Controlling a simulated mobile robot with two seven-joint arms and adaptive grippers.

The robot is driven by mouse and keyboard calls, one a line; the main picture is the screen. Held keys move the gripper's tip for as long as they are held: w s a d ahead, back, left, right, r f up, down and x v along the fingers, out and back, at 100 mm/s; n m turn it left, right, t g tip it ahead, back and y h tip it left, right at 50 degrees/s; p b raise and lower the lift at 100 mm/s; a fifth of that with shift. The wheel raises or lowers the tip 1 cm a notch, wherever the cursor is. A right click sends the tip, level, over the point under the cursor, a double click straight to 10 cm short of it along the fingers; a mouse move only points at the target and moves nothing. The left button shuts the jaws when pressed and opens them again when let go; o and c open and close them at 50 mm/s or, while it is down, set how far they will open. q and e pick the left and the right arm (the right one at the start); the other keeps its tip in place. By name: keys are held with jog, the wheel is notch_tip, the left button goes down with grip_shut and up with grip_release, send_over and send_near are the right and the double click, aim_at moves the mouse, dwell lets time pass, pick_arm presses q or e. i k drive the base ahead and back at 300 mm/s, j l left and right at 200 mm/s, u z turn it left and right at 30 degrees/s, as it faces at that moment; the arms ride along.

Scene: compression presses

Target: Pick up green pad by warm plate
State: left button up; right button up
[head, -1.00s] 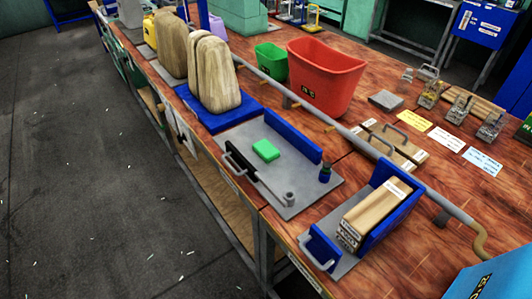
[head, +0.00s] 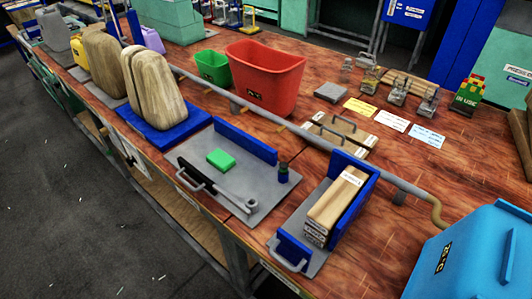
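The green pad (head: 221,160) is a small flat block lying on a grey metal plate (head: 240,177) on the wooden workbench. The plate has a blue raised wall along its back and a dark bar with a handle at its front left. A small dark blue bottle-like item stands at the plate's right end. I cannot tell from this view whether the plate is warm. Nothing covers the pad. Neither of my grippers shows in the head view.
A red bin (head: 265,77) and a green bin (head: 212,68) stand behind the plate. Wooden blocks sit in a blue-walled fixture (head: 293,246) at the right. A pipe rail (head: 330,145) runs along the bench. A blue bin (head: 480,258) is at lower right. Open floor lies left.

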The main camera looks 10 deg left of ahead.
aim_at(218, 160)
jog(key=i+j+z, duration=0.1)
jog(key=j+z, duration=0.25)
jog(key=j, duration=0.45)
jog(key=j+z, duration=0.35)
jog(key=j, duration=0.5)
jog(key=j+z, duration=0.4)
jog(key=j, duration=0.4)
jog(key=k, duration=0.05)
